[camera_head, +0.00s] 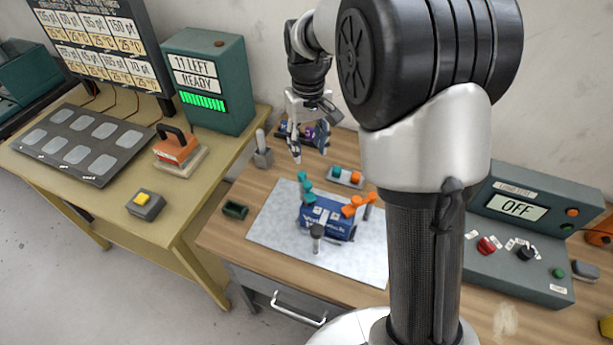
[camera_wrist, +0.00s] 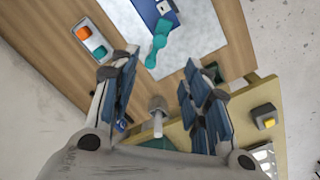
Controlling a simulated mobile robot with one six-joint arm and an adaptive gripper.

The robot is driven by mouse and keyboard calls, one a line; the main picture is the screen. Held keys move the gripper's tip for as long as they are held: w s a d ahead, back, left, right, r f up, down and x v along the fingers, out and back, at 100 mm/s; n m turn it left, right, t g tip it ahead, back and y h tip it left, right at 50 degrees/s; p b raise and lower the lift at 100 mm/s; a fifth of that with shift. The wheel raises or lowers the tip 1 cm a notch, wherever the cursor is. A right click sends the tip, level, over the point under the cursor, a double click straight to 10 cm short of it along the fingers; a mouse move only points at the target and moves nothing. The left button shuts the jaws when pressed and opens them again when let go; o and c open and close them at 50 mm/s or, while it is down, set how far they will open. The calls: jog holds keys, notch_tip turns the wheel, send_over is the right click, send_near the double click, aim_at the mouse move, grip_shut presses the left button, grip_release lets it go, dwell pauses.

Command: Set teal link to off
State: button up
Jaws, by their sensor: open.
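A teal link (camera_head: 306,188) stands at the left end of a blue block (camera_head: 326,218) on a pale mat (camera_head: 270,232). It also shows in the wrist view (camera_wrist: 158,45), beyond my fingers. An orange link (camera_head: 352,207) is at the block's right end. A small grey plate (camera_head: 346,177) behind the mat bears one teal and one orange piece; it shows at upper left in the wrist view (camera_wrist: 92,45). The setting of its pieces is too small to read. My gripper (camera_head: 309,148) is open and empty above the bench's back, apart from link and plate.
A grey post (camera_head: 262,152) stands at the bench's back left, between my fingers in the wrist view (camera_wrist: 157,112). A console (camera_head: 525,235) at right displays OFF. A dark green tray (camera_head: 235,210) is left of the mat. My arm hides part of the bench.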

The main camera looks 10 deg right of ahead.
aim_at(308, 184)
notch_tip(308, 184, down, 14)
jog(key=b, duration=0.2)
jog(key=shift+r+b, duration=0.25)
jog(key=shift+b, duration=0.15)
jog(key=shift+c, duration=0.3)
grip_shut()
